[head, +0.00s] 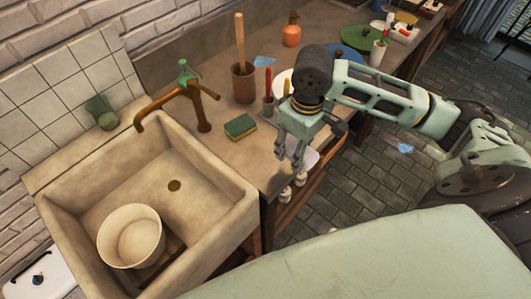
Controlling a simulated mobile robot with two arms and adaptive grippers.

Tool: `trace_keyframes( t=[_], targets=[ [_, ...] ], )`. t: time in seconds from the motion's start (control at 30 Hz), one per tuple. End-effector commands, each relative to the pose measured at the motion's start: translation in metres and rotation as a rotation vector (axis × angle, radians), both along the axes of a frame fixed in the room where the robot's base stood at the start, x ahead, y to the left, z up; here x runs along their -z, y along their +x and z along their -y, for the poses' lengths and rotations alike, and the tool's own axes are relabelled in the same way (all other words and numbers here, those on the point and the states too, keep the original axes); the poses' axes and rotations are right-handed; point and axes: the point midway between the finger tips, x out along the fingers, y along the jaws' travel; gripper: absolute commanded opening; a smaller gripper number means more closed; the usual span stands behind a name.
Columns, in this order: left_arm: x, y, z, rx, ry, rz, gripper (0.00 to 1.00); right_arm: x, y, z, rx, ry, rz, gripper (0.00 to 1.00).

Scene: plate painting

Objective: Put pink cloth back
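No clearly pink cloth shows in the head view. My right gripper (289,154) reaches in from the right and points down over the counter's front edge, to the right of the sponge. Its fingers are apart and nothing shows between them. A pale, slightly lilac flat thing (309,158) lies just behind the fingers at the counter edge; I cannot tell whether it is cloth. My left gripper is out of view.
A stone sink (215,166) holds a cream bowl (131,236). A tap (202,112), a green-yellow sponge (240,126), a brown cup (243,84) with a wooden handle, and a white plate (281,80) stand on the counter. The tiled floor (345,185) is mostly clear.

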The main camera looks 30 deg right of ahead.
Motion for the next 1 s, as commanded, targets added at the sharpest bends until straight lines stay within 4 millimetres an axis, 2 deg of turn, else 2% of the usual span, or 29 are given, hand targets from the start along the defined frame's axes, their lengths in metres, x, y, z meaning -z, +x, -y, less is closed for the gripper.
trace_keyframes(
  t=[0.07, 0.17, 0.5, 0.63, 0.87, 1.0],
  targets=[
    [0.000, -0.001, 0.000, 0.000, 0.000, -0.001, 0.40, 0.003, 0.001, 0.008, -0.005, -0.012, 0.000, 0.23],
    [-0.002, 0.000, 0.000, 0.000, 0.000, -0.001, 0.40, 0.009, 0.008, 0.008, -0.009, -0.012, -0.002, 0.23],
    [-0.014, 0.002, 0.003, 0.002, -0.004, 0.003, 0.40, 0.051, 0.075, -0.022, -0.008, -0.012, -0.002, 0.23],
    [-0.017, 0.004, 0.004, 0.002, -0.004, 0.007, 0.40, 0.065, 0.094, -0.030, -0.008, -0.013, -0.002, 0.23],
    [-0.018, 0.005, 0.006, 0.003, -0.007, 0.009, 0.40, 0.077, 0.107, -0.035, -0.010, -0.014, -0.001, 0.23],
    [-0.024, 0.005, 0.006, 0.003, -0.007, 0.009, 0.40, 0.096, 0.106, -0.034, -0.009, -0.016, -0.005, 0.23]
  ],
)
